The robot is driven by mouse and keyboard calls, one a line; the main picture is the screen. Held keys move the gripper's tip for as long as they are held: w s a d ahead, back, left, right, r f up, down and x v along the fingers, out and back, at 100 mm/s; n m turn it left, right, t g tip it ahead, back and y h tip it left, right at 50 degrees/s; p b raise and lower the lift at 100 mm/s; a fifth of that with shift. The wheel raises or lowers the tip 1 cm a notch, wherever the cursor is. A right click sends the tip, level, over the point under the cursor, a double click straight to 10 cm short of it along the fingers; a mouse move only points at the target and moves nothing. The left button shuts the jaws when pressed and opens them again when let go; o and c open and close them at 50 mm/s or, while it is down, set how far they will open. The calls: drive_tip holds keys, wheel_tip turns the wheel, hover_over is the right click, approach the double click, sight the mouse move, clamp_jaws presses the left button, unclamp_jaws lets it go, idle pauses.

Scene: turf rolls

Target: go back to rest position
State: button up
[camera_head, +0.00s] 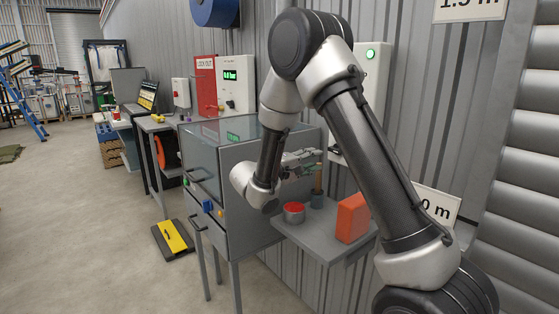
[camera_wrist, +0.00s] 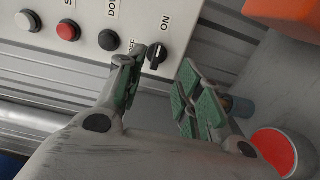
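My gripper (camera_head: 301,163) is held out at the end of my bent arm, above a small grey shelf (camera_head: 318,242) by the corrugated wall. In the wrist view my gripper (camera_wrist: 160,72) has its two green-padded fingers apart, with nothing between them. Beyond the fingertips is a pale control panel (camera_wrist: 100,15) with white, red and black buttons. Its black rotary switch (camera_wrist: 156,55), marked OFF and ON, is just past the fingertips. I cannot tell whether a finger touches it. My arm hides part of the panel in the head view.
A red-topped tin (camera_head: 294,212), a dark cup (camera_head: 317,200) with a brown handle in it and an orange block (camera_head: 352,218) stand on the shelf below my gripper. A glass-topped grey cabinet (camera_head: 235,165) is close left. The floor (camera_head: 90,220) further left is mostly open.

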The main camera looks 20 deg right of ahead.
drive_tip(key=s+d+f+n+g+y, duration=0.2)
drive_tip(key=s+d+f+n+g, duration=0.1)
drive_tip(key=s+f+g, duration=0.15)
drive_tip(key=s+d+m+g+y, duration=0.2)
drive_tip(key=s+g+y, duration=0.35)
drive_tip(key=s, duration=0.95)
drive_tip(key=s+a+r+m+t+y, duration=0.2)
drive_tip(key=s+r+t+y, duration=0.2)
drive_tip(key=s, duration=0.3)
drive_tip(key=s+a+r+m+t+y, duration=0.2)
drive_tip(key=s+r+t+y, duration=0.2)
drive_tip(key=s, duration=0.4)
wheel_tip(320, 180, up, 3)
drive_tip(key=shift+a+f+m+y, duration=0.15)
drive_tip(key=shift+a+m+y, duration=0.25)
drive_tip(key=shift+y, duration=0.35)
drive_tip(key=shift+s, duration=0.1)
